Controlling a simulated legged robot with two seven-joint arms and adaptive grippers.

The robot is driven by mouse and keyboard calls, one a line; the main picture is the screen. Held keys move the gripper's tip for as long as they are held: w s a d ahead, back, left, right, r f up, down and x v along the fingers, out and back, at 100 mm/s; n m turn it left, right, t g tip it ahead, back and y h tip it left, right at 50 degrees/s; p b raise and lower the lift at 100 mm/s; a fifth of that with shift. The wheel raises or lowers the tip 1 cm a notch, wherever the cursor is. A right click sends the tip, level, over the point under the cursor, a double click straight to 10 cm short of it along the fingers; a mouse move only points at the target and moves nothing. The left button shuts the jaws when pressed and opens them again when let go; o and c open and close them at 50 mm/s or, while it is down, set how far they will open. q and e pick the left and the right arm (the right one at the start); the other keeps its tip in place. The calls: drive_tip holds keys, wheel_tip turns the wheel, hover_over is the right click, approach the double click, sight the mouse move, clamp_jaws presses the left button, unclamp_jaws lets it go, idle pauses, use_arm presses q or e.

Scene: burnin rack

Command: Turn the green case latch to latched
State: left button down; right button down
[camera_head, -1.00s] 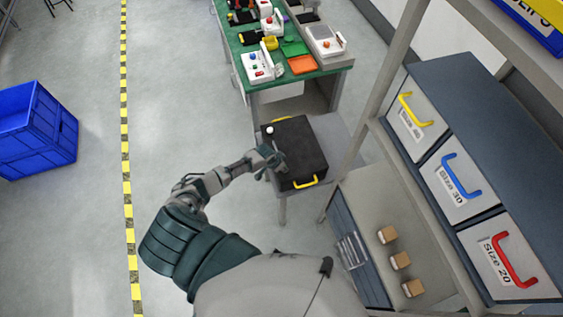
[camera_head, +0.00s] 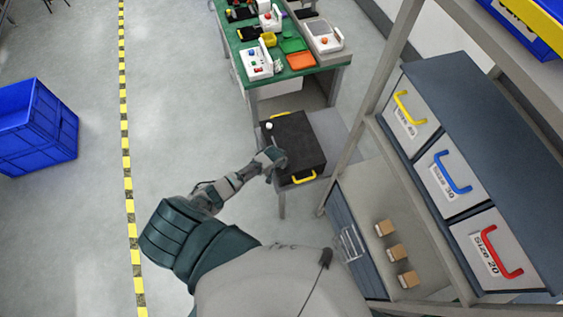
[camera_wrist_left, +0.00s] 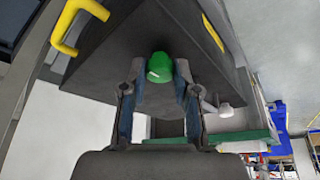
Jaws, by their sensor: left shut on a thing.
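The black case (camera_head: 296,143) sits on a grey stand, with a yellow handle (camera_head: 304,177) on its near side. In the left wrist view the case's dark side (camera_wrist_left: 108,72) fills the upper middle, and its yellow handle (camera_wrist_left: 78,22) is at the upper left. The green latch (camera_wrist_left: 160,67) sits between the fingertips of my left gripper (camera_wrist_left: 158,78), which is shut on it. In the head view my left gripper (camera_head: 271,160) is at the left side of the case and hides the latch. My right gripper is in neither view.
A green-topped workbench (camera_head: 262,62) with devices and trays stands beyond the case. A grey rack with drawers (camera_head: 452,182) and small boxes (camera_head: 397,253) is on the right. A blue crate (camera_head: 36,127) stands at the left. The floor between is clear.

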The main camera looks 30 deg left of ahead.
use_arm(q)
drive_tip(key=c, duration=0.9)
unclamp_jaws()
drive_tip(key=shift+o, duration=0.2)
drive_tip(key=v, duration=1.1)
drive_tip(key=shift+r, duration=0.4)
drive_tip(key=shift+s+f, duration=0.1)
drive_tip(key=shift+s, duration=0.05)
